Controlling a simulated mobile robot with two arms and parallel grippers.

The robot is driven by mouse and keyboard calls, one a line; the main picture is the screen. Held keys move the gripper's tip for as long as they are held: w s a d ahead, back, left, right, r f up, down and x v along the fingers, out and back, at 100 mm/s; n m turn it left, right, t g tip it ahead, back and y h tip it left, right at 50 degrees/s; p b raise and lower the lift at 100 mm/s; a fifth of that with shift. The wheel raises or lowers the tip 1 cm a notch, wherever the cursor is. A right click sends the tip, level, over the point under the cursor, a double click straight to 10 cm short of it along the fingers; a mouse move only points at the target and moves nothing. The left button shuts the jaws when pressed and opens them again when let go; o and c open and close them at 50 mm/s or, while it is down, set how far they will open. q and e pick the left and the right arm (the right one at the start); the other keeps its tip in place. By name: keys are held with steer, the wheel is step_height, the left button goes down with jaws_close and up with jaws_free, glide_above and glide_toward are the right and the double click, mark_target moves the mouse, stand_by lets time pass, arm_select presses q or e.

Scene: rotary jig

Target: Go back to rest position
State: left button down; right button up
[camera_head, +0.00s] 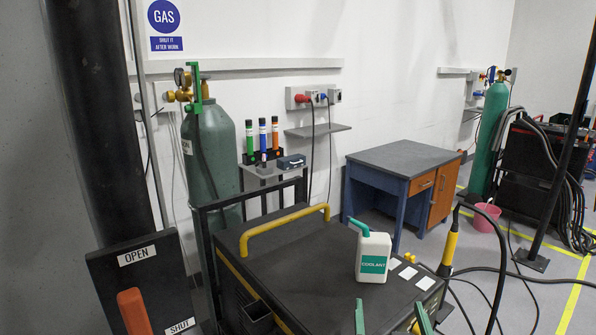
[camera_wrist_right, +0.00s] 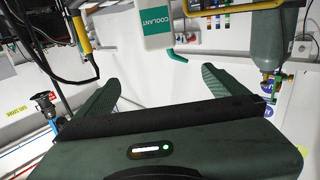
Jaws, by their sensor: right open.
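My right gripper (camera_head: 391,319) shows at the bottom edge of the head view as two green fingertips set apart. In the right wrist view its two dark green fingers (camera_wrist_right: 160,82) are spread, with nothing between them. The white coolant bottle (camera_head: 373,257), with a green label and green spout, stands upright on the dark machine top behind the fingertips. It also shows in the right wrist view (camera_wrist_right: 155,25), upside down and beyond the fingers, apart from them. My left gripper is in neither view.
The dark machine (camera_head: 290,263) has a yellow handle (camera_head: 285,225). An orange lever (camera_head: 135,312) sits on an OPEN/SHUT panel at left. A green gas cylinder (camera_head: 212,150) stands behind. A yellow torch (camera_head: 449,248) with cable is at right. A blue desk (camera_head: 377,193) stands farther back.

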steer(key=s+d+f+g, duration=0.3)
steer(key=s+f+g, duration=0.3)
steer(key=f, duration=0.4)
steer(key=s+f+n+g+y, duration=0.15)
steer(key=s+f+g, duration=0.3)
steer(key=s, duration=0.75)
steer(key=s+f+n+g+y, duration=0.15)
steer(key=s+f+g, duration=0.35)
steer(key=s, duration=0.7)
step_height(320, 180, down, 29)
steer(key=s, duration=0.2)
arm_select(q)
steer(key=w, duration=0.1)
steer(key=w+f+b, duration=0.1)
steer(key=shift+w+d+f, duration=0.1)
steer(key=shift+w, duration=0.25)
arm_select(e)
steer(key=s+d+f+g, duration=0.1)
steer(key=s+d+f, duration=0.1)
steer(key=s+f, duration=1.4)
steer(key=shift+s+n+h, duration=0.3)
steer(key=shift+n+h, duration=0.1)
